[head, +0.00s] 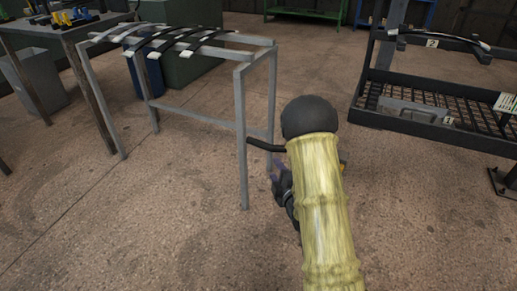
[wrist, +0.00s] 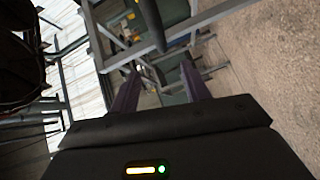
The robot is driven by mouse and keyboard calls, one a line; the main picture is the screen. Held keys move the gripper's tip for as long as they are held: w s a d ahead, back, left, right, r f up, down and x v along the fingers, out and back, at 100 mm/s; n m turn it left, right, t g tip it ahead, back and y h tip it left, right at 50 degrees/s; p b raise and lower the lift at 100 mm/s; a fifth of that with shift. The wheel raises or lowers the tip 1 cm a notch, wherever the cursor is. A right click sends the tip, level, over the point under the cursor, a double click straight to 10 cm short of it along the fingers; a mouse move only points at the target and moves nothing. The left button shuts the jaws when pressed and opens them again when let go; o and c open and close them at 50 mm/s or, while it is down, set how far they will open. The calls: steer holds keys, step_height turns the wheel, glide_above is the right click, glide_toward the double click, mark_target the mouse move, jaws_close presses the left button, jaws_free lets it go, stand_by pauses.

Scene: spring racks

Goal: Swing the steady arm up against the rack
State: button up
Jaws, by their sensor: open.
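The grey metal rack (head: 241,120) stands left of centre in the head view, with several curved leaf springs (head: 170,40) across its top. The steady arm (head: 264,147) is a black bar sticking out to the right from the rack's near right leg. Its far part is hidden behind my arm. In the wrist view a dark rounded bar, seemingly the steady arm (wrist: 151,25), lies ahead of the fingertips, in line with the gap between them. My gripper (head: 277,168) is partly hidden below the bar. In the wrist view its two fingers (wrist: 160,70) are apart with nothing between them.
A workbench (head: 65,30) and a grey bin (head: 35,80) are at the left. The concrete floor in front of the rack is clear.

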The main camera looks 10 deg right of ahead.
mark_target(260, 146)
steer(key=w+a+b, duration=0.1)
steer(key=w, duration=0.4)
steer(key=w+a+f+b, duration=0.1)
steer(key=w+b, duration=0.1)
steer(key=w, duration=0.4)
steer(key=w+b, duration=0.2)
steer(key=w, duration=0.4)
steer(key=shift+w+a+f, duration=0.1)
steer(key=shift+a+f, duration=0.1)
steer(key=shift+a, duration=0.2)
jaws_close()
